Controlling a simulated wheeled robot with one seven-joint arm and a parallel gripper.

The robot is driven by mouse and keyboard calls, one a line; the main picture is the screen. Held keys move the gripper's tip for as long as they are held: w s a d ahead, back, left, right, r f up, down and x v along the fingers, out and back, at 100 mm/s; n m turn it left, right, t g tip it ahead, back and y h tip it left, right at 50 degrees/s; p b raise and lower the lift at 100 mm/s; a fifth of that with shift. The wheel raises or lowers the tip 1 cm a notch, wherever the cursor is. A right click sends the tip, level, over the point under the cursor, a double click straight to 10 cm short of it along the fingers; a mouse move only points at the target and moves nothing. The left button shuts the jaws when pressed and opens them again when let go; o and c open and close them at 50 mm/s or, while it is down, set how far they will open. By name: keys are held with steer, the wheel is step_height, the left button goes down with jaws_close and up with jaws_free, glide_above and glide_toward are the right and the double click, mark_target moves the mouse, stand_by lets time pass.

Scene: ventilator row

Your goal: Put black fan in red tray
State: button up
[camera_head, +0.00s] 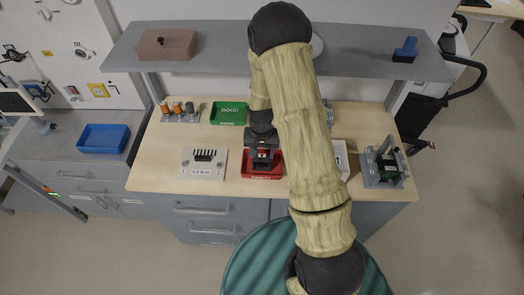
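The red tray (250,177) stands near the front edge of the wooden bench, left of my arm. My gripper (262,158) points down over this tray. A small dark shape (262,168) shows at the fingertips, inside the tray's outline. It may be the black fan or part of my fingers; I cannot tell. Whether the fingers are open or shut is too small to see. My arm hides the middle of the bench and the tray's right side.
A green tray (228,113) stands behind the red tray. A grey plate with a black comb-like part (203,158) is to the left, a white tray (341,160) and a grey fixture (384,167) to the right. A shelf (215,55) overhangs the bench's back.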

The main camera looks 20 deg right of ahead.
steer(key=shift+s+a+r, duration=0.1)
steer(key=shift+s+r, duration=0.05)
steer(key=shift+r, duration=0.05)
steer(key=shift+r+p, duration=0.65)
steer(key=shift+r+b, duration=0.2)
steer(key=shift+b, duration=0.2)
step_height(320, 180, up, 11)
steer(key=b, duration=0.3)
steer(key=shift+r, duration=0.1)
